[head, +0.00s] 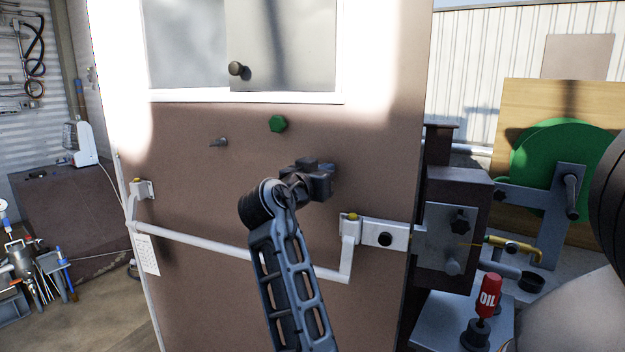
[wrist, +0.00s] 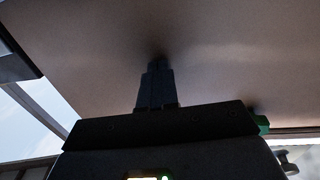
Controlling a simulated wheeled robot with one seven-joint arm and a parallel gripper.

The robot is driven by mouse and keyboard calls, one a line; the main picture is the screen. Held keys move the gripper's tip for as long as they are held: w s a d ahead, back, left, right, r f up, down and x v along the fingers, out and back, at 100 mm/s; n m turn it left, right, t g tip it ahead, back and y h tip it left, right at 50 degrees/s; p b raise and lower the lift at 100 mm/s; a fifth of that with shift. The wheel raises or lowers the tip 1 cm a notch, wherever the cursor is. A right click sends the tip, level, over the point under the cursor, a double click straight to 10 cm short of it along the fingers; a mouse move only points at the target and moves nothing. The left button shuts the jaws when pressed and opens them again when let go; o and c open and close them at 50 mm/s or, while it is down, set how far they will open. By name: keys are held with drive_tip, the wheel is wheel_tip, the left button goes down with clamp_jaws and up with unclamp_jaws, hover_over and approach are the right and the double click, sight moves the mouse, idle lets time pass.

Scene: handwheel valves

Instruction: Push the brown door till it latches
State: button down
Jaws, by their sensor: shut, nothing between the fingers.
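The brown door (head: 200,185) fills the middle of the head view, with a window in its upper part. A white push bar (head: 200,240) crosses it and joins a latch plate (head: 400,235) near its right edge. A dark post with a grey metal latch box (head: 450,235) stands just right of that edge; I cannot tell how wide the gap is. My gripper (head: 318,172) is at the door face, above the bar. In the wrist view my shut, empty fingers (wrist: 156,68) point at the brown door surface (wrist: 210,50) and seem to touch it, with a dark shadow at their tips.
A green knob (head: 278,124) and a small grey peg (head: 218,142) stick out of the door above my gripper. A black knob (head: 237,69) sits on the window. At right are a green wheel (head: 545,150) and a red oil bottle (head: 489,295). Tools (head: 25,265) stand at left.

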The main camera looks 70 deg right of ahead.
drive_tip(key=w+a+b, duration=0.1)
drive_tip(key=a+b, duration=0.1)
drive_tip(key=a, duration=0.6)
idle(0.5)
drive_tip(key=w+a+b, duration=0.1)
drive_tip(key=a, duration=0.6)
drive_tip(key=shift+a+b, duration=0.4)
drive_tip(key=shift+w, duration=0.1)
